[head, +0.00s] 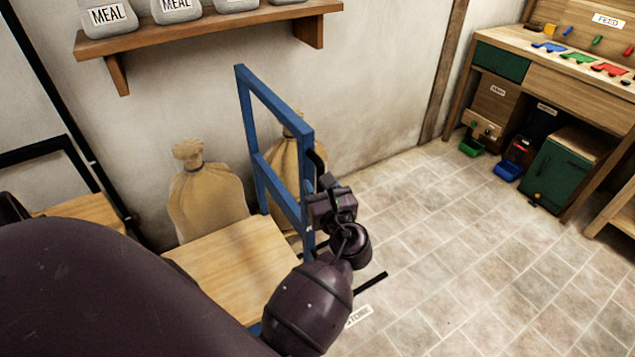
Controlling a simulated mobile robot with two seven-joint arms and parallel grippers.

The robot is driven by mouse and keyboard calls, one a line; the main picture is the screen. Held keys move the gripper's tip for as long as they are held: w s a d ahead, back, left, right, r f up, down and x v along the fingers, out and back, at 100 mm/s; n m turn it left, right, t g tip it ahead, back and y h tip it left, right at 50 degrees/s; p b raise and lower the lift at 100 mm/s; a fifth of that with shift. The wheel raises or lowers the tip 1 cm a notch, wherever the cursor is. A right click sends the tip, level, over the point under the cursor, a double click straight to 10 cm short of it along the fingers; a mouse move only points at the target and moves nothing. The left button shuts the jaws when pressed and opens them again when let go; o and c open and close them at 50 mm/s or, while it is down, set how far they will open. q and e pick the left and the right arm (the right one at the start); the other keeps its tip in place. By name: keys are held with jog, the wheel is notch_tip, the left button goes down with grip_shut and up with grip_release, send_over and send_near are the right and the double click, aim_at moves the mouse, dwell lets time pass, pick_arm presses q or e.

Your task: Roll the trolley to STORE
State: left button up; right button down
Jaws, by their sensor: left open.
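The trolley has an upright blue frame handle (276,105) and a flat wooden deck (225,262). It stands near the wall, left of the middle of the head view. My left gripper (318,178) is open, at the right post of the blue handle; I cannot tell whether the post is between the fingers. My left arm hides the near part of the deck and any wheels. A floor label reading STORE (358,316) shows partly, beside my forearm, close to a black floor strip (371,284). My right gripper is out of view.
Two tan sacks, one on the left (205,203) and one behind the handle (283,160), stand against the wall. A wooden shelf (215,30) holds MEAL bags above. A workbench (560,75) with a green cabinet (557,172) stands at right. The tiled floor (455,240) between is clear.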

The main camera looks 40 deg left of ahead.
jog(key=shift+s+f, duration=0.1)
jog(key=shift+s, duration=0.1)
pick_arm(q)
grip_shut()
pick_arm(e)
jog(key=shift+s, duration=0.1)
pick_arm(q)
jog(key=shift+w, duration=0.1)
